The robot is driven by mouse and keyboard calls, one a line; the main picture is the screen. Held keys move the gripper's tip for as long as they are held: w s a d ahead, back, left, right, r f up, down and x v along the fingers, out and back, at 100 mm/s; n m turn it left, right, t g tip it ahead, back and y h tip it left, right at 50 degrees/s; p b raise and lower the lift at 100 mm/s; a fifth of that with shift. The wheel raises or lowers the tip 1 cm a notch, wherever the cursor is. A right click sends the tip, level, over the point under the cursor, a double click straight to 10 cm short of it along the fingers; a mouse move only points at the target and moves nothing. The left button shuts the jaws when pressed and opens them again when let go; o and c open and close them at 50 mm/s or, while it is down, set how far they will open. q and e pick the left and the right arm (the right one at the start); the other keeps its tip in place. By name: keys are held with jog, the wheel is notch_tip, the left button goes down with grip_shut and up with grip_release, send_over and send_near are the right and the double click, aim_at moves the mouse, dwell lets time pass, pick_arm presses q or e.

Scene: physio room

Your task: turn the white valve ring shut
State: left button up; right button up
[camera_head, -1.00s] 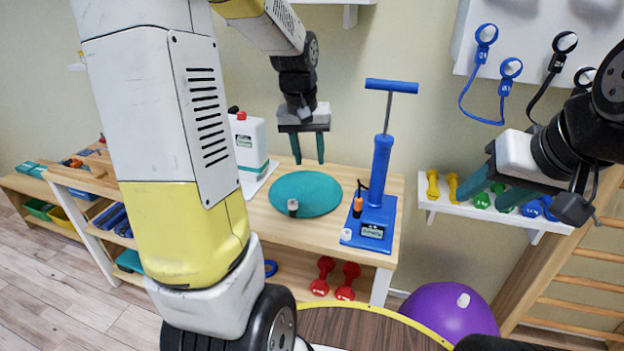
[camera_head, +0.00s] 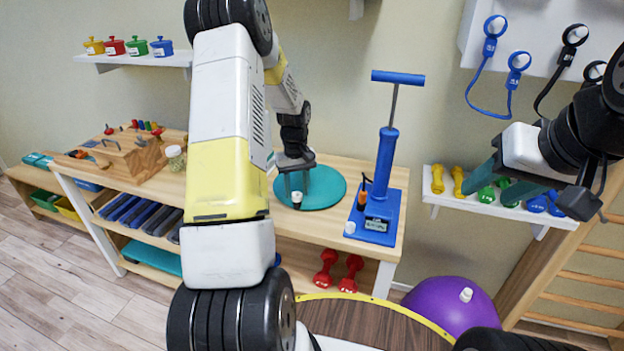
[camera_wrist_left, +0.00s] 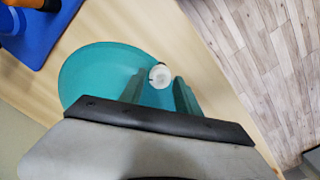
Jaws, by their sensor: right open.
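The white valve ring (camera_wrist_left: 160,76) sits on a small dark valve at the edge of a flat round teal cushion (camera_wrist_left: 95,75). The valve (camera_head: 297,199) also shows in the head view at the cushion's front, on the wooden bench. My left gripper (camera_head: 297,189) points down at it. In the left wrist view its two teal fingers (camera_wrist_left: 157,92) are apart, with the ring between and just beyond their tips; I cannot tell whether they touch it. My right gripper (camera_head: 496,186) is open and empty at the right, in front of the wall shelf.
A blue hand pump (camera_head: 385,180) stands on the bench (camera_head: 345,247) right of the cushion. A wooden peg board (camera_head: 135,155) and a jar (camera_head: 175,158) are at the left. A purple ball (camera_head: 450,308) and red dumbbells (camera_head: 350,273) are lower down. Small dumbbells line a white shelf (camera_head: 480,207).

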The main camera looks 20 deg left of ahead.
pick_arm(q)
jog(key=shift+f, duration=0.6)
jog(key=shift+c, duration=0.2)
grip_shut()
